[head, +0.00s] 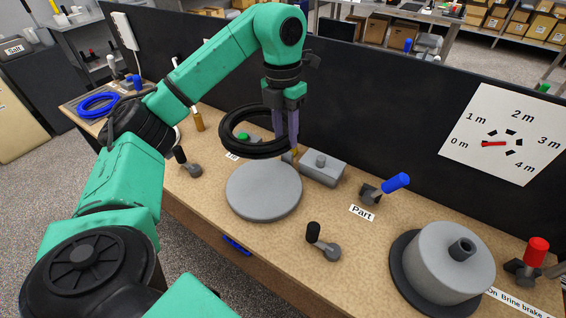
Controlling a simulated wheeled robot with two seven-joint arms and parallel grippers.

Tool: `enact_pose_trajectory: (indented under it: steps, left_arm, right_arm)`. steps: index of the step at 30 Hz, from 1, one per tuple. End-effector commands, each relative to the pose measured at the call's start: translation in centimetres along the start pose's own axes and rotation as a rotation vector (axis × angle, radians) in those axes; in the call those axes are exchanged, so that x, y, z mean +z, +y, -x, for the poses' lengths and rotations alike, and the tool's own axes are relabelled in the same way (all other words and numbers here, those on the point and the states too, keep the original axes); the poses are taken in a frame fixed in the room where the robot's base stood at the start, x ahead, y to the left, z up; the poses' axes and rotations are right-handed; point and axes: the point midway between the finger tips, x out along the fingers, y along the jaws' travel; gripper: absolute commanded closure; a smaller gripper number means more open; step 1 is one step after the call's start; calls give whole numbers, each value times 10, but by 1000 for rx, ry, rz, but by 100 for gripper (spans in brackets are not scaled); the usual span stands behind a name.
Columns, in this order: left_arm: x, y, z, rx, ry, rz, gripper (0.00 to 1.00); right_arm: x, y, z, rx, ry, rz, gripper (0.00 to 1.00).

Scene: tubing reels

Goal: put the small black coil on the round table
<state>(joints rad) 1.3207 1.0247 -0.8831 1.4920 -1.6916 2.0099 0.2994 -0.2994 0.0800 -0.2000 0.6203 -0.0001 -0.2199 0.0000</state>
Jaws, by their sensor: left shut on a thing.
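A black coil (226,138) is a ring of dark tubing in the head view. It hangs tilted above the back edge of a grey round table (263,196), a flat disc on the workbench. My left gripper (286,138) points down and is shut on the right side of the coil. The coil appears clear of the disc, though the exact gap is hard to judge. The disc's top is bare. My right gripper is not in view.
On the bench (205,212) are a grey block (322,170), a blue-handled lever (396,183), a black-knobbed lever (314,233), a grey drum (448,270) and a red knob (537,250). A blue coil (98,112) lies at the far left. A dark panel (400,120) stands behind.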

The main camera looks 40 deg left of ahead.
Motion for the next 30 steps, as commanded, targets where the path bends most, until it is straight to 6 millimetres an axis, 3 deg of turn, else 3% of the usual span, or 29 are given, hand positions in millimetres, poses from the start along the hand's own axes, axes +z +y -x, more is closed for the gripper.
enact_pose_trajectory:
  steps: [4,11,16,25,30]
  left_arm:
    - [-1,1,-22,-2,5,-3,100]
    - [-2,5,-100,-5,7,-2,100]
    - [-2,9,-142,1,7,0,100]
    - [-1,11,-194,0,3,-1,100]
    - [0,12,-200,0,-2,-2,100]
  right_arm:
    - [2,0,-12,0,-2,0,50]
    - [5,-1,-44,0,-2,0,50]
    - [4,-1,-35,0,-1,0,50]
    - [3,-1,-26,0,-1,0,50]
    - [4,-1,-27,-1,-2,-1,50]
